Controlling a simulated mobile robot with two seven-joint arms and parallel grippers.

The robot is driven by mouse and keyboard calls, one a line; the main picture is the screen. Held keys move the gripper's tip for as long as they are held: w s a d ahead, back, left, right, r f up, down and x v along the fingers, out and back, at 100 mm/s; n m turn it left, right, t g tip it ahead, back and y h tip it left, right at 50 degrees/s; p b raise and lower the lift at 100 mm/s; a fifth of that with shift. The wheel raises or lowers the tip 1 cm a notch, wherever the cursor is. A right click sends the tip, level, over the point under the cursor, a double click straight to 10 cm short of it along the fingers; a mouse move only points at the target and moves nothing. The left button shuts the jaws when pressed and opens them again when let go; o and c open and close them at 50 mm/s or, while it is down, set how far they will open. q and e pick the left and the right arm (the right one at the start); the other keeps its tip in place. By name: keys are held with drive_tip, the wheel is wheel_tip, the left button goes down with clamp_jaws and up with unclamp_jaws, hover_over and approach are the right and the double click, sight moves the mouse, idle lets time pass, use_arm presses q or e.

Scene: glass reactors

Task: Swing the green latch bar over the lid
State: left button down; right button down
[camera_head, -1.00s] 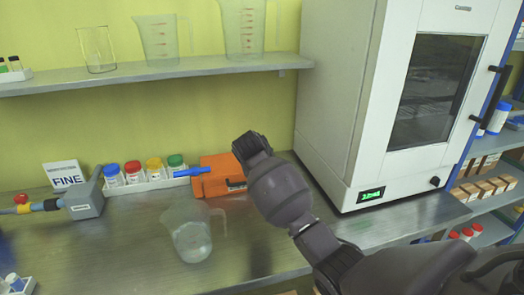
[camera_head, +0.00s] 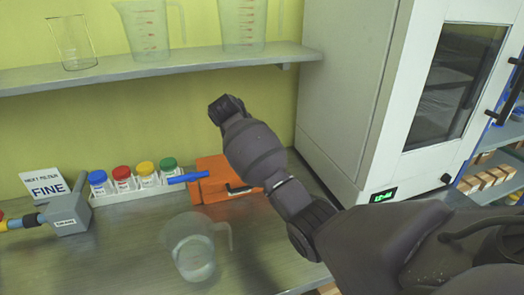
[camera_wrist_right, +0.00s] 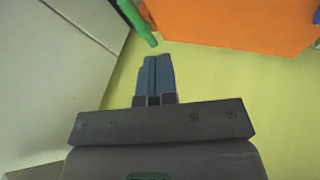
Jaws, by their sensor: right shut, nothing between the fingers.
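The green latch bar (camera_wrist_right: 137,20) shows in the right wrist view as a rod at the top, beside an orange body (camera_wrist_right: 235,22). The orange unit lies on the bench in the head view (camera_head: 212,177), with a blue handle (camera_head: 188,177) sticking out to its left. My right gripper (camera_wrist_right: 154,60) is shut and empty, its blue fingertips just below the bar's end in the picture. I cannot tell whether they touch. In the head view my right arm hides the gripper and the bar. I cannot make out a separate lid. My left gripper is out of view.
A white oven (camera_head: 350,100) stands close at the right. A clear jug (camera_head: 195,252) stands on the bench in front of the orange unit. A rack of capped bottles (camera_head: 137,192) and a grey device (camera_head: 68,210) are at the left. A shelf (camera_head: 160,70) with beakers runs above.

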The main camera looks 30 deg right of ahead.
drive_tip(key=x, duration=0.9)
drive_tip(key=shift+f+p, duration=0.2)
drive_tip(key=shift+p, duration=0.15)
drive_tip(key=d, duration=0.3)
drive_tip(key=shift+s+f+p, duration=0.25)
drive_tip(key=shift+f+p, duration=0.15)
drive_tip(key=shift+s+d+f, duration=0.15)
drive_tip(key=shift+d, duration=0.4)
